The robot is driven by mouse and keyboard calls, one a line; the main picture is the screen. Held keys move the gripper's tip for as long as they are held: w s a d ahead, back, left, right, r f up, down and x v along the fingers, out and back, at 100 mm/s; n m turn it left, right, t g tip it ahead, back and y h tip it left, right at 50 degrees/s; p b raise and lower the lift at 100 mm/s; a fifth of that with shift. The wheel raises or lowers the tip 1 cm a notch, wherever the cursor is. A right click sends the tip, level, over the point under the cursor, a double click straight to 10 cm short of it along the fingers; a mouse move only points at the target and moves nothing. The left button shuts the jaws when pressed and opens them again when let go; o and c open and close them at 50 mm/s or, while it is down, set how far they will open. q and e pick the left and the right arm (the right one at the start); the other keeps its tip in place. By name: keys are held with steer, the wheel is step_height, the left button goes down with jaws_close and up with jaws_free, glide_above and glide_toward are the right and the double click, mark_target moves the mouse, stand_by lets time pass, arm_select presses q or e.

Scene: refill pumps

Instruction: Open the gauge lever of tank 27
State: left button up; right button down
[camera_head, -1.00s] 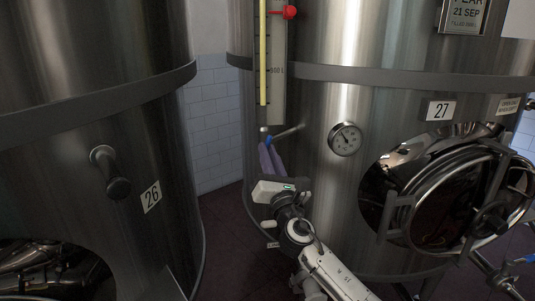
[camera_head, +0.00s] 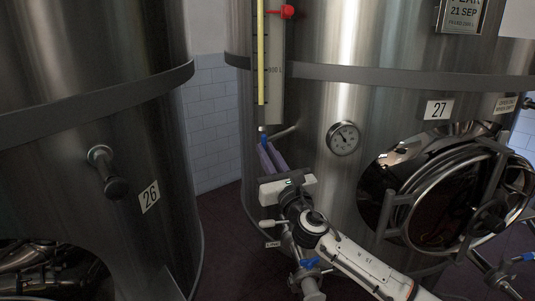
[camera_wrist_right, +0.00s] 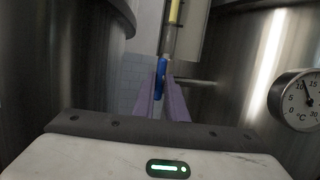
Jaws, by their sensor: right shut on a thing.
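The blue gauge lever (camera_head: 262,138) of tank 27 (camera_head: 310,100) sits at the foot of its sight gauge, just below the yellow column (camera_head: 261,60). My right gripper (camera_head: 266,145) reaches up to it with its purple fingers, shut on the lever. In the right wrist view the blue lever (camera_wrist_right: 161,70) stands between the fingertips and runs down along the line of the fingers. Its lower part is partly hidden by them. I cannot tell the lever's exact angle. The number plate 27 (camera_head: 439,110) is on the tank's front. My left gripper is not in view.
Tank 26 (camera_head: 100,130) stands at left, with a tiled wall (camera_head: 213,120) in the gap. A metal stub (camera_head: 285,132) juts beside the lever. A dial thermometer (camera_head: 343,138) and round hatch (camera_head: 440,205) are to the right. A blue-handled valve (camera_head: 309,263) is below my right arm.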

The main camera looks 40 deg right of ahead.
steer(key=c, duration=1.8)
jaws_free()
steer(key=b+v, duration=0.1)
steer(key=v, duration=0.9)
steer(key=shift+s+b, duration=0.15)
steer(key=shift+b, duration=0.25)
